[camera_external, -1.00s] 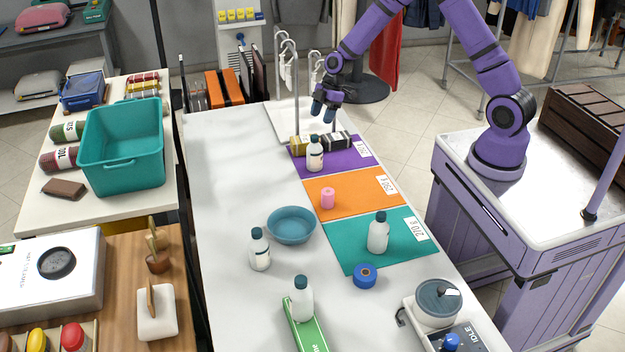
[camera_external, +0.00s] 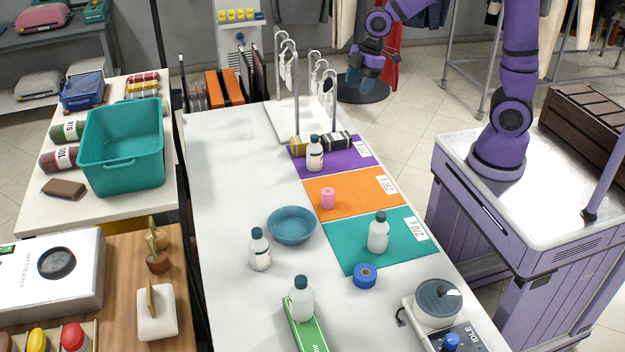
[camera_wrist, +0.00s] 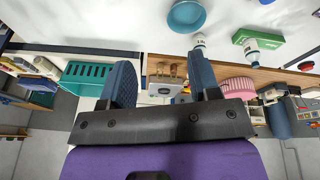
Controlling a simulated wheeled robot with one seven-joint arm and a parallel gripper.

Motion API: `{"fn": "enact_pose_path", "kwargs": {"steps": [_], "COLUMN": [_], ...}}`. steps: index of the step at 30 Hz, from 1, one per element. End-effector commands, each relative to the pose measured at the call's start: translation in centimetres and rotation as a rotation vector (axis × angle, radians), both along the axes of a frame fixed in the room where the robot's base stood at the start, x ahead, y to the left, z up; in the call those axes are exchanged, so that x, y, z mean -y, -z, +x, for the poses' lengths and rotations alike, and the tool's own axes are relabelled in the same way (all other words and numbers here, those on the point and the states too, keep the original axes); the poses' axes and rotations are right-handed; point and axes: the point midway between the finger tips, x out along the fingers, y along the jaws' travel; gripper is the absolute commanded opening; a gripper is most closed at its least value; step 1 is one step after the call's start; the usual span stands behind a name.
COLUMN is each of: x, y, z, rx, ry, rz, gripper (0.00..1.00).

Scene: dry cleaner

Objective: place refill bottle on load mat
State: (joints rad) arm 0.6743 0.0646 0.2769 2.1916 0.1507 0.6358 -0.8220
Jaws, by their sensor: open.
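Several similar white bottles with dark caps stand upright on the white table, and I cannot tell which is the refill bottle. One bottle (camera_external: 315,158) is on the purple mat (camera_external: 350,160) beside dark and tan blocks. Another bottle (camera_external: 378,234) is on the teal mat (camera_external: 400,256). A third bottle (camera_external: 259,252) stands on the bare table left of the mats, and one more (camera_external: 301,302) is at the green box (camera_external: 309,336). The orange mat (camera_external: 358,196) holds a pink cylinder. My gripper (camera_external: 366,74) is open and empty, raised beyond the far end; its fingers show in the wrist view (camera_wrist: 163,80).
A blue bowl (camera_external: 292,226) and a blue roll (camera_external: 365,276) sit near the teal mat. A white rack (camera_external: 297,95) with upright hooks stands at the far end. The table's left side is mostly clear.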

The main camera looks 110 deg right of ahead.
Motion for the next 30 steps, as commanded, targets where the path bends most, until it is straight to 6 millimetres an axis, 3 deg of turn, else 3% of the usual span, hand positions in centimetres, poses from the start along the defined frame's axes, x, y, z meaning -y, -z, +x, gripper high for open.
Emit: {"fn": "enact_pose_path", "kwargs": {"steps": [1, 6, 15, 24, 30], "x": [-1.9, -6.7, -13.1, -16.3, -16.7], "y": [-1.5, -5.1, -9.2, -10.4, -10.3], "z": [-0.9, -4.6, -12.9, -20.8, -23.1], "rx": [0.009, 0.031, 0.102, 0.168, 0.181], "ry": [0.006, 0.06, 0.165, 0.258, 0.288], "rz": [-0.013, -0.029, -0.006, 0.078, 0.112], "gripper": [0.56, 0.56, 0.56, 0.56, 0.56]}}
